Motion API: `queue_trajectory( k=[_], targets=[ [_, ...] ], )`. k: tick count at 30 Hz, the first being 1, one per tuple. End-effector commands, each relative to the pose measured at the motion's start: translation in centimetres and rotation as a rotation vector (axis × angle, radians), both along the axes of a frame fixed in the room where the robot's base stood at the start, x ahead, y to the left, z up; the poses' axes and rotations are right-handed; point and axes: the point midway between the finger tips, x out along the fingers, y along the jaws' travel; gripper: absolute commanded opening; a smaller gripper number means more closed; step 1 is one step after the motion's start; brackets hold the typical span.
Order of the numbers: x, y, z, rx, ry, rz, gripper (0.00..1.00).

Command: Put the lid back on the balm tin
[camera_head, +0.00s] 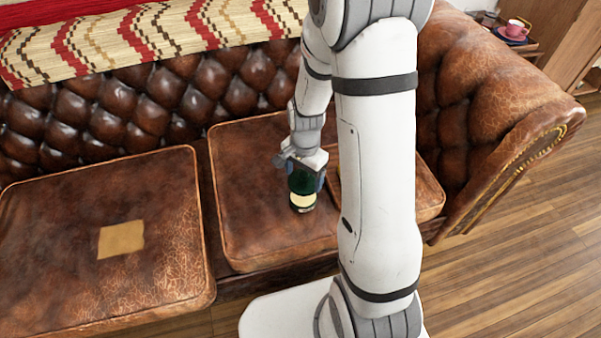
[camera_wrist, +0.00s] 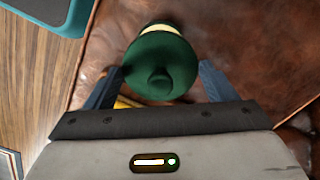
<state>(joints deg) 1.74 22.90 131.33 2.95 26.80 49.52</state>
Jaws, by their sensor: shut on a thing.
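A dark green round piece with a small knob (camera_wrist: 160,78), which looks like the lid, sits between the two fingers of my gripper (camera_wrist: 161,84). A cream band (camera_wrist: 162,29) shows just beyond it. In the head view my gripper (camera_head: 304,172) points down and is shut on the top of this green piece (camera_head: 301,183). The cream-banded lower part, which looks like the balm tin (camera_head: 303,201), is directly below, over the middle seat cushion. I cannot tell whether lid and tin are joined or have a gap between them.
The brown leather sofa cushion (camera_head: 250,225) is mostly clear around the tin. A flat tan square (camera_head: 121,239) lies on the left cushion. A teal-edged thing (camera_wrist: 70,27) shows top left in the wrist view. A pink cup (camera_head: 515,28) stands far right.

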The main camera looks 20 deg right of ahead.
Motion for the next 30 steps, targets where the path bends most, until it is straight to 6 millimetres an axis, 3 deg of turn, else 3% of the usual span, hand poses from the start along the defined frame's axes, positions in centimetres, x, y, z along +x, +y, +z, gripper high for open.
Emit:
queue_trajectory(
  k=[15,30],
  targets=[
    [0.0,0.0,-5.0,0.000,0.001,0.001,0.56],
    [0.0,-0.1,-5.6,0.000,0.000,0.000,0.56]
  ],
)
